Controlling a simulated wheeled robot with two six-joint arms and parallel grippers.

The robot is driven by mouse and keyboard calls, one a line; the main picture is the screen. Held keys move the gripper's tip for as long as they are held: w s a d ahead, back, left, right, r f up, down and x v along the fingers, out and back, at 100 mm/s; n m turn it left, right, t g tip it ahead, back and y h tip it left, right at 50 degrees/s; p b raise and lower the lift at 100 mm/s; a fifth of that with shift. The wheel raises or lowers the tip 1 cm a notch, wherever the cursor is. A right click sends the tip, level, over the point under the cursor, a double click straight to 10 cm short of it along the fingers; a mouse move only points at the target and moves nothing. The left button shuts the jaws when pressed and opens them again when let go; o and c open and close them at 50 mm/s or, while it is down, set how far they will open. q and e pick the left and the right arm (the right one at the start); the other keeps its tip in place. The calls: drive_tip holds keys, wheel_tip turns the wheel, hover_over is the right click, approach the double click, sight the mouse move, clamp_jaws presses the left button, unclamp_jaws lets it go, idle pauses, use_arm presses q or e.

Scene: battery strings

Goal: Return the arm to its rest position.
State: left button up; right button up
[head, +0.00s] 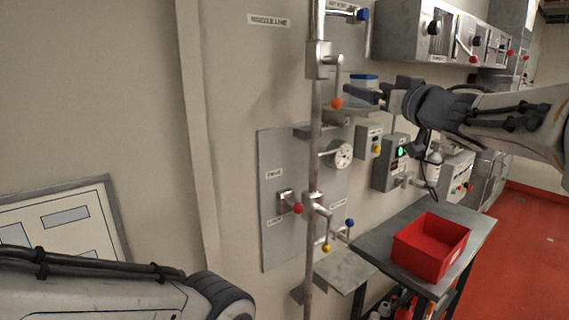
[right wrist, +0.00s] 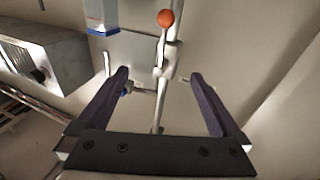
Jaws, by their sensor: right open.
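My right gripper (head: 362,93) reaches in from the right at the height of an orange ball knob (head: 336,103) on the vertical pipe. In the right wrist view its two dark fingers (right wrist: 160,76) stand wide apart with nothing gripped between them. The orange knob (right wrist: 166,18) and its metal fitting show beyond the fingers. Part of my left arm shows at the bottom left of the head view, but its gripper is out of the frame.
The vertical pipe (head: 316,150) with valves stands close by. A blue-topped container (head: 364,79) sits just behind the gripper. Wall boxes (head: 395,165) are below the arm. A red bin (head: 429,252) stands on a grey table. Red floor is clear at right.

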drive_tip(key=s+a+f+m+g+h+b, duration=0.1)
drive_tip(key=s+a+f+g, duration=0.25)
drive_tip(key=f, duration=0.55)
drive_tip(key=s+a+f+g+h+b, duration=0.15)
drive_tip(key=s+a+f, duration=0.25)
drive_tip(key=f, duration=0.6)
drive_tip(key=s+a+f+m+g+h, duration=0.1)
drive_tip(key=s+a+f+g+h, duration=0.15)
drive_tip(key=f, duration=0.65)
drive_tip(key=s+a+f+n+g, duration=0.1)
drive_tip(key=s+f+g, duration=0.2)
drive_tip(key=s, duration=0.6)
drive_tip(key=s+a+f+n+g+b, duration=0.1)
drive_tip(key=s+f+g, duration=0.3)
drive_tip(key=s+f, duration=0.4)
drive_tip(key=s+a+f+n+g+b, duration=0.1)
drive_tip(key=s+f+n+g, duration=0.2)
drive_tip(key=s+f, duration=0.3)
drive_tip(key=s, duration=0.4)
drive_tip(key=shift+s+h, duration=0.2)
drive_tip(key=shift+h, duration=0.1)
